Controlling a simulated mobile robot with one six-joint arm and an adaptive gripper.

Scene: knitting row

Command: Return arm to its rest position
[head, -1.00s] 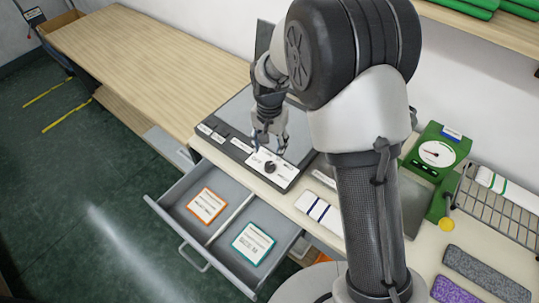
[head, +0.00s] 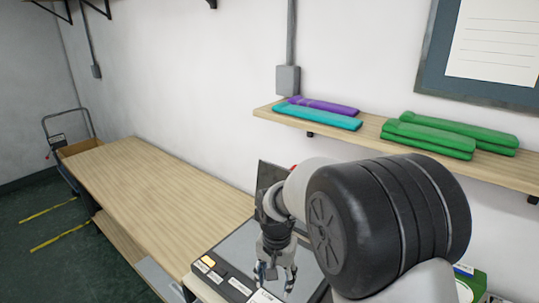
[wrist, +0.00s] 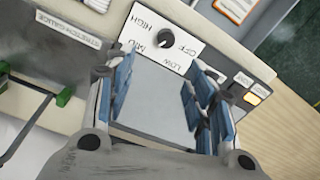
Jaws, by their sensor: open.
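My gripper (head: 275,278) hangs fingers-down over the grey control panel (head: 238,262) in the head view. Its blue-padded fingers are apart with nothing between them, as the wrist view also shows (wrist: 160,82). A white dial plate (wrist: 186,50) marked OFF, LOW, MID and HIGH lies beyond the fingertips, with a black knob (wrist: 165,39) in it. The knob is clear of the fingers in the wrist view; its pointing direction is too small to tell. An amber lamp (wrist: 252,98) is lit on the panel. My arm hides much of the bench.
A long wooden table (head: 150,195) runs left along the wall. Above my arm a wooden shelf (head: 375,140) holds green bundles (head: 450,137) plus teal (head: 318,117) and purple ones. A trolley (head: 72,140) stands far left.

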